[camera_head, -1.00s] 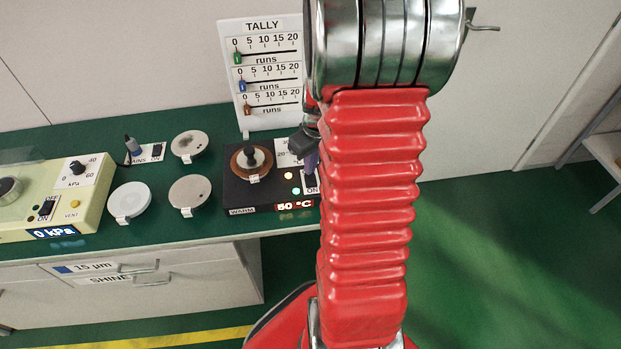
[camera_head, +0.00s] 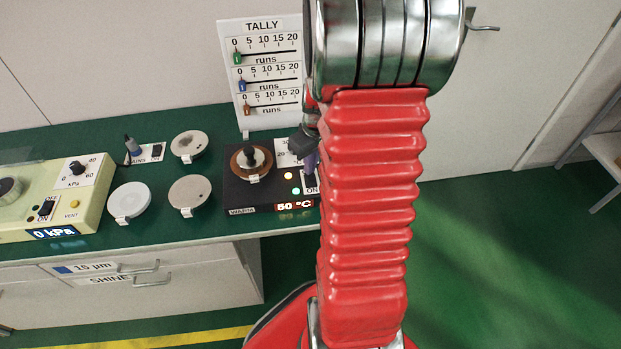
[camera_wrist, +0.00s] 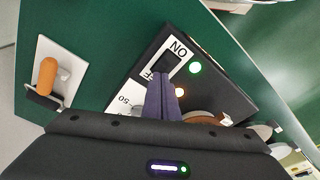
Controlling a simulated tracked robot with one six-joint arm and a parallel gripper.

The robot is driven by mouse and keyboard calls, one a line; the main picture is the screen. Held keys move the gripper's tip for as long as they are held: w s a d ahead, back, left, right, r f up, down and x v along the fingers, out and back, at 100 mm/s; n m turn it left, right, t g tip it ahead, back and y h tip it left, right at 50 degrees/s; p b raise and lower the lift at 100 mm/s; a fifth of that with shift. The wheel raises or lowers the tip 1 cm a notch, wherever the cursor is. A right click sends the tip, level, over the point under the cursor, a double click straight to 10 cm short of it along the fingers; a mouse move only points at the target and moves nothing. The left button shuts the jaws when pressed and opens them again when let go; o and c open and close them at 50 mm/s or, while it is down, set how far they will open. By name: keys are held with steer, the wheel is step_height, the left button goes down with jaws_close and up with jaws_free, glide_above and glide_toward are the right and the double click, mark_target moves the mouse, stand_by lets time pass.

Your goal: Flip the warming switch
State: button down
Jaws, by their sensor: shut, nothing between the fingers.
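The warming unit (camera_head: 232,192) is a black box on the green bench, with a "WARM" label and a red display reading 50 °C. Its warming switch (camera_wrist: 166,63) is a black rocker on a white plate marked ON, seen in the wrist view. A green lamp (camera_wrist: 195,67) and an orange lamp beside it are lit. My gripper (camera_wrist: 163,78) is shut and empty, its purple fingertips at the switch plate, touching or very close to the rocker. The fingers hide part of the plate's lettering. In the head view my arm hides part of the unit's right side.
A brown round plate with a black knob (camera_head: 250,155) sits on the unit. Several pale discs lie to its left, near a cream vacuum unit (camera_head: 90,207). The TALLY board (camera_head: 262,75) stands behind. An orange-handled item (camera_wrist: 48,75) stands nearby in the wrist view.

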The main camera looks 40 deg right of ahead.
steer(key=shift+f, duration=0.6)
stand_by(0.7)
steer(key=shift+r, duration=0.1)
step_height(320, 180, up, 7)
stand_by(1.2)
steer(key=shift+m, duration=0.3)
